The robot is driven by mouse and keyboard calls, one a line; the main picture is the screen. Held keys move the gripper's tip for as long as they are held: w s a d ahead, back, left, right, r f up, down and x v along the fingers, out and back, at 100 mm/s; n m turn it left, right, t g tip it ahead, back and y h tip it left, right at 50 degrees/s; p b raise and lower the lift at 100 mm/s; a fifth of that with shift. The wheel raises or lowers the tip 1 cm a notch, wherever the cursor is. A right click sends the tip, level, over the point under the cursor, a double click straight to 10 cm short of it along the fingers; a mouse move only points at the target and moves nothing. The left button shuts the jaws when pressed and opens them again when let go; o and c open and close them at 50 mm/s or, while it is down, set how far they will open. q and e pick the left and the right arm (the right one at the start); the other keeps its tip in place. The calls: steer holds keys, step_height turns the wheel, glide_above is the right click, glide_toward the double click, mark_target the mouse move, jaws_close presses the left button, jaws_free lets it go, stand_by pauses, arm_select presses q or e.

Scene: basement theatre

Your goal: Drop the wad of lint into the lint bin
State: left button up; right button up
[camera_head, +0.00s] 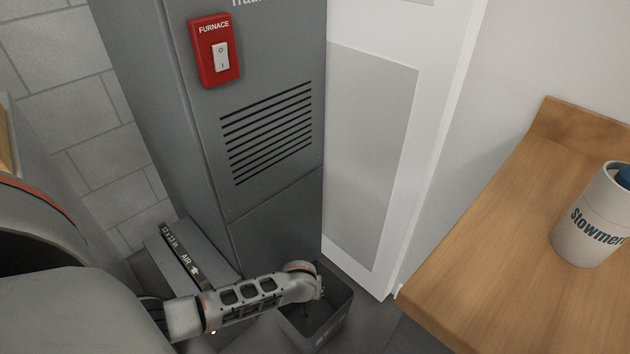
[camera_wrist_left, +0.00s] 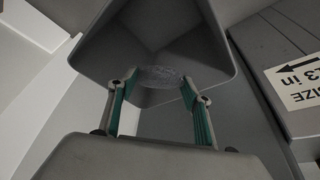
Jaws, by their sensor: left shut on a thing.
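The wad of lint (camera_wrist_left: 160,77) is a grey, fuzzy clump between the teal-padded fingertips in the left wrist view. My left gripper (camera_wrist_left: 155,88) is shut on it. The lint bin (camera_head: 332,323) is a dark grey, open-topped box on the floor in front of the furnace. In the head view my left arm reaches in from the left and its hand is at the bin's opening; the lint cannot be made out there. The left wrist view looks into the bin (camera_wrist_left: 105,48), with the wad in front of its opening. My right gripper is not in view.
The grey furnace (camera_head: 270,190) with a red switch (camera_head: 214,50) stands behind the bin. A filter slot (camera_head: 182,256) is left of it. A white panel (camera_head: 375,150) and a wooden counter (camera_head: 480,250) with a white canister (camera_head: 588,225) are to the right.

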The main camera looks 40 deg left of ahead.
arm_select(q)
steer(key=shift+w, duration=0.1)
steer(key=o, duration=0.8)
steer(key=shift+r, duration=0.1)
steer(key=shift+d+r, duration=0.15)
steer(key=shift+r, duration=0.1)
steer(key=v, duration=1.1)
steer(key=shift+s, duration=0.2)
